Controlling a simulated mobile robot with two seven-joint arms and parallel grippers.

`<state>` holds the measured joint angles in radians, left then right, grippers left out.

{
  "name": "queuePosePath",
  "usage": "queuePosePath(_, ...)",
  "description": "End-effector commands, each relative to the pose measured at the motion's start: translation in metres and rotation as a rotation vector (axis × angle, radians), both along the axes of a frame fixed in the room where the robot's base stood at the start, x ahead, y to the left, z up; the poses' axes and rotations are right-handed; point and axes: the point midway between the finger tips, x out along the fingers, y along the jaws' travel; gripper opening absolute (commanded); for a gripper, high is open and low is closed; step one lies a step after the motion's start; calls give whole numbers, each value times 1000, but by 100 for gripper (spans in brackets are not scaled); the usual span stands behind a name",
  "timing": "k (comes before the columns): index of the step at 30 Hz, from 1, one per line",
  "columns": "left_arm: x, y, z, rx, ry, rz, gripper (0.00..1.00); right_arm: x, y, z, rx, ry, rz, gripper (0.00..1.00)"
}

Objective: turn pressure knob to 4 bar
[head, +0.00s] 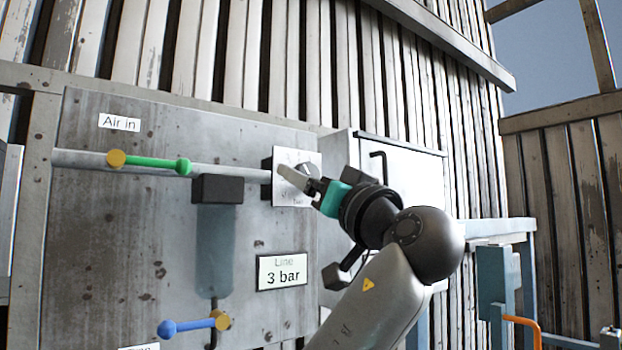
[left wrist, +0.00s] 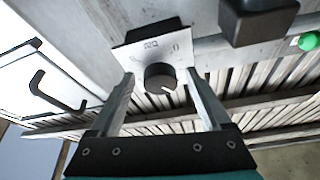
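The pressure knob (left wrist: 160,76) is a dark round dial on a white scale plate (head: 284,198), with a light pointer mark on it. In the head view it is mostly hidden behind my gripper. My left gripper (head: 297,177), with teal body and grey fingers, is up at the plate. In the left wrist view my left gripper (left wrist: 160,76) is open, one finger on each side of the knob, with visible gaps. A line display (head: 283,272) on the panel reads 3 bar. The scale figures are too blurred to read. My right gripper is not in view.
A pipe (head: 82,159) labelled Air in carries a green-handled valve (head: 150,162) left of the plate. A dark-topped filter bowl (head: 217,240) hangs below. A blue-handled valve (head: 190,326) is at lower left. A white cabinet (head: 415,172) with a black handle stands right.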

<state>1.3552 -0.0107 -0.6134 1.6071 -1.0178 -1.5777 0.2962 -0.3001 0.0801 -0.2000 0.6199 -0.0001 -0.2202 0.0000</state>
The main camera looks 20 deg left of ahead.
Motion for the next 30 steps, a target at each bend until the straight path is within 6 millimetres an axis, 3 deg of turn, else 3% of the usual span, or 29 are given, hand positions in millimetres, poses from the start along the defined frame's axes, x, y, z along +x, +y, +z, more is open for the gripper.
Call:
queuePosePath(2,0,0,0,0,0,0,72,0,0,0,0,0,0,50)
queuePosePath(21,0,0,0,1,-1,0,0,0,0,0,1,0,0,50)
queuePosePath(30,-1,0,0,19,24,0,0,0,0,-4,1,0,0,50)
